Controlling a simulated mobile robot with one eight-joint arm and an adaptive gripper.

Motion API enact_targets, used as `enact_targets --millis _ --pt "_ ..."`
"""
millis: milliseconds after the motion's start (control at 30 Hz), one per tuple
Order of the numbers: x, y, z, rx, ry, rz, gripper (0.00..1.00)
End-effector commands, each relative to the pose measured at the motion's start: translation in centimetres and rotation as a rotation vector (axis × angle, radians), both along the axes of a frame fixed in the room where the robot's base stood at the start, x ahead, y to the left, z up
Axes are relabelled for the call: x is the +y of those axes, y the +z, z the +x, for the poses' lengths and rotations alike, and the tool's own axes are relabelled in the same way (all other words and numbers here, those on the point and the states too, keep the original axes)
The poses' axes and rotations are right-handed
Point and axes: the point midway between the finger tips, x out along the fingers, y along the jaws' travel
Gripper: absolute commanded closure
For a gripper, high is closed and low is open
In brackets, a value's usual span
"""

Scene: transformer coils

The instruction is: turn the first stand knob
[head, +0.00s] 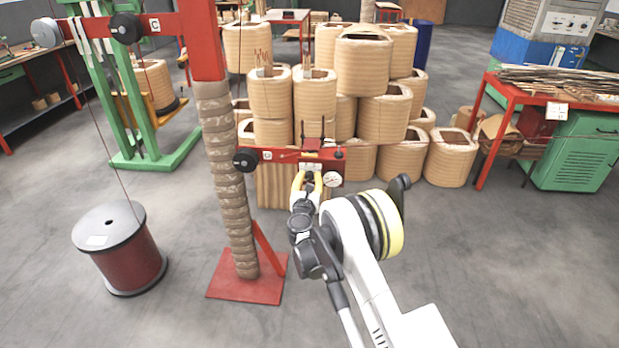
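The red stand (205,45) rises left of centre, with a brown-wrapped post and a red foot. A black knob (245,160) sits at the left end of its lower red crossbar. Another black knob (126,28) and a grey knob (46,32) are on the upper arm. My gripper (309,176) is just below the right part of the lower crossbar, right of the lower black knob. Its yellowish fingers look spread apart. A small pale part of the bar shows between the tips; contact is unclear.
A round white gauge (332,179) hangs close to my gripper's right. Stacked tan coils (383,118) stand behind the crossbar. A red wire spool (125,255) is on the floor at left. A red table (540,85) stands at right. Floor at front right is clear.

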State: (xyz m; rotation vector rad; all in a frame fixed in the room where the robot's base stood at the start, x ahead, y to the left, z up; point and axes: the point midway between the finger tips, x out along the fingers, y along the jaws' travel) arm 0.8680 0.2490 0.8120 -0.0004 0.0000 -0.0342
Motion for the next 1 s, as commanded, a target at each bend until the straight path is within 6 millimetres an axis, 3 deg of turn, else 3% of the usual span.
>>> enact_targets --millis 433,1000 --pt "-0.01 -0.03 -0.02 -0.004 0.0 0.118 1.0" --pt "0.0 -0.03 -0.03 -0.022 0.0 0.63 1.0"
